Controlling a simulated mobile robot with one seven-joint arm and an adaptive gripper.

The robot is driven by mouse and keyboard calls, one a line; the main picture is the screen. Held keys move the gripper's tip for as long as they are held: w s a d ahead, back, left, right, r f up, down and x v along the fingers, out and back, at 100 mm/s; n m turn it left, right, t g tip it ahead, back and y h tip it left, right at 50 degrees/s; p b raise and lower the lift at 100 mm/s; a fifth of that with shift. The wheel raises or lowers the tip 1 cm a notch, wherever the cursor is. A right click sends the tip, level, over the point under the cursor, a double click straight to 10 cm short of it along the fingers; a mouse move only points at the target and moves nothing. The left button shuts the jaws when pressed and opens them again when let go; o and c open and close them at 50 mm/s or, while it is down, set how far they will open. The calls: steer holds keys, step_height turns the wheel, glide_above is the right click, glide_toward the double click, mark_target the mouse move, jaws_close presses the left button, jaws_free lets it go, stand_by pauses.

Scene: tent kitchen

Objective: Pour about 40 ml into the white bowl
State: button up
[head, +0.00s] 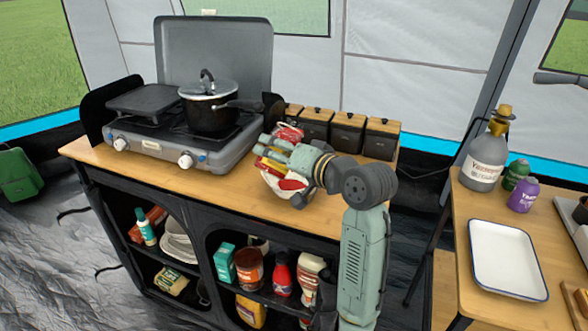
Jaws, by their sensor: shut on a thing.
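My gripper (276,157) is over the right part of the wooden counter, pointing left, right of the stove. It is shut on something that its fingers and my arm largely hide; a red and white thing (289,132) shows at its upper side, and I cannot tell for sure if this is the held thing. A white bowl (272,186) is under and in front of the gripper, with red showing at it (293,184). I cannot tell whether the red is contents or marking, whether the bowl touches the gripper, or whether any liquid flows.
A camping stove (180,140) with a lidded black pot (208,105) stands left on the counter (225,190). Several dark canisters (347,132) line the back right. Shelves below hold groceries. A side table at right carries a white tray (507,260), a grey bottle (483,160) and a purple bottle (523,196).

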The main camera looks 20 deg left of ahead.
steer(key=shift+w, duration=0.2)
steer(key=shift+w+f+m, duration=0.25)
steer(key=shift+f+m, duration=0.15)
steer(key=shift+f, duration=0.05)
stand_by(0.8)
steer(key=shift+r, duration=0.1)
steer(key=shift+w+r+n+b, duration=0.15)
steer(key=shift+r+n+b, duration=0.15)
steer(key=shift+r+n, duration=0.4)
steer(key=f+n+t+b, duration=0.1)
steer(key=b, duration=0.1)
steer(key=shift+b, duration=0.3)
steer(key=shift+s+a+r+n, duration=0.1)
steer(key=shift+s+r+n, duration=0.2)
steer(key=shift+n, duration=0.1)
steer(key=shift+p, duration=0.3)
steer(key=shift+r, duration=0.1)
